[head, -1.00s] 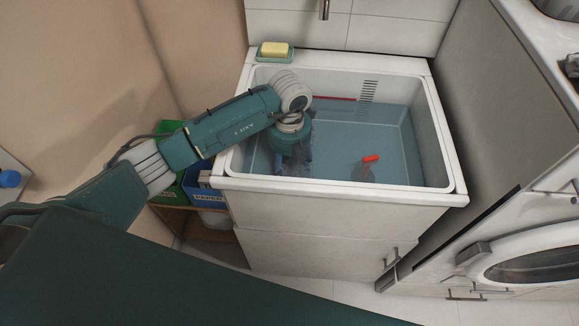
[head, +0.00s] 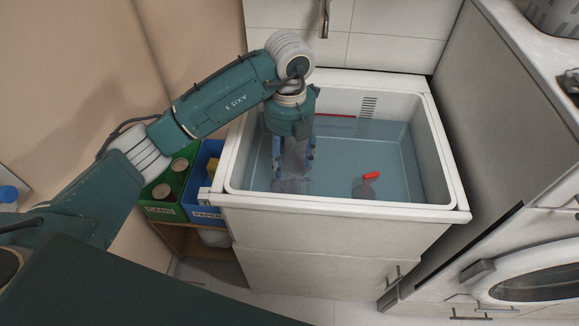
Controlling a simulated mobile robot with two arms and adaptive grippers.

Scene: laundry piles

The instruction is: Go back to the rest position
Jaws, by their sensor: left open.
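My left arm reaches in from the left, and my left gripper (head: 293,165) points down into the white sink (head: 452,180). Its fingers are apart. A clear, see-through object (head: 292,184) shows between and below the fingers; its shape is hard to make out, and I cannot tell whether they touch it. A clear item with a red top (head: 369,177) is in the basin to the right, apart from the gripper. My right gripper is not in view.
A green cans bin (head: 163,209) and a blue paper bin (head: 206,214) stand left of the sink, below my arm. A tap (head: 324,18) hangs above the back rim. A washing machine (head: 530,280) stands at right.

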